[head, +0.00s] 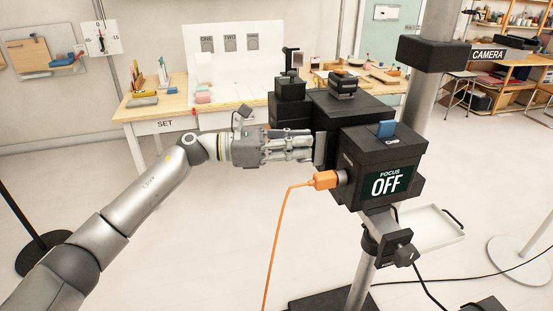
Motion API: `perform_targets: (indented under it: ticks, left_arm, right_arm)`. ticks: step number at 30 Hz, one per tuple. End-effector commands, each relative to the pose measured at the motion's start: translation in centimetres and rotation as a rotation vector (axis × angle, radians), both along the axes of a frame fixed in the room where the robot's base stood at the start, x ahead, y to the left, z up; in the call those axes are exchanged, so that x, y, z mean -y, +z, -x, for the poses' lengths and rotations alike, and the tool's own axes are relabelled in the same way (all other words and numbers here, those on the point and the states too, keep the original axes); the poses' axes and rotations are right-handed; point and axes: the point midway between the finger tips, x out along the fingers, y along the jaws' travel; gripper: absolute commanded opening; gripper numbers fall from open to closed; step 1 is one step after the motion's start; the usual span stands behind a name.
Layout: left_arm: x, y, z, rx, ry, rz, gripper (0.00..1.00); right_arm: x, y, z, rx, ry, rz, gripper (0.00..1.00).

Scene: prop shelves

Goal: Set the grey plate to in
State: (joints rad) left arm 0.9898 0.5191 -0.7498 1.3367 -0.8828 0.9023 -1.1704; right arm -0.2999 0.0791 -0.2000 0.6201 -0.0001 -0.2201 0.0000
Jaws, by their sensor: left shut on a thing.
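The grey plate (320,150) stands upright at the left side of a black camera-like device (372,165); part of it shows past my fingers. My left gripper (310,148) comes in from the left and is shut on the plate's outer side. How deep the plate sits in the device is hard to tell. My right gripper is not in view.
An orange plug (326,180) with a hanging cable sits in the device's side, just below my left gripper. The device's front sign (387,184) reads FOCUS OFF, and a blue tab (386,129) stands on top. A work table (160,112) stands behind.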

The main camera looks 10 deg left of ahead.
Motion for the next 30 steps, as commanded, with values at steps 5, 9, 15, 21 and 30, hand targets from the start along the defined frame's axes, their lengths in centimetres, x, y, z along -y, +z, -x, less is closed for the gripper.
perform_targets:
  ticks: [5, 9, 15, 21, 30]
  left_arm:
    - [1.1, -0.4, 0.0, -0.001, -0.013, -0.008, 0.0]
    - [1.1, -0.3, 0.0, -0.002, -0.013, -0.009, 0.0]
    - [1.1, -0.4, 0.0, -0.002, -0.013, -0.008, 0.23]
    - [1.0, -0.2, -0.1, -0.002, -0.008, -0.005, 0.3]
    - [-0.3, -0.2, 0.0, -0.003, -0.002, -0.004, 0.3]
  right_arm:
    - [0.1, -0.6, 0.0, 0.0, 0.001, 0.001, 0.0]
    - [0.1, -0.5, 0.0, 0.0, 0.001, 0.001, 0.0]
    - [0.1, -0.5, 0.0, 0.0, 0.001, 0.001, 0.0]
    - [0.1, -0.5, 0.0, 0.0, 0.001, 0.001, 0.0]
    - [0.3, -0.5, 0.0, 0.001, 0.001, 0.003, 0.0]
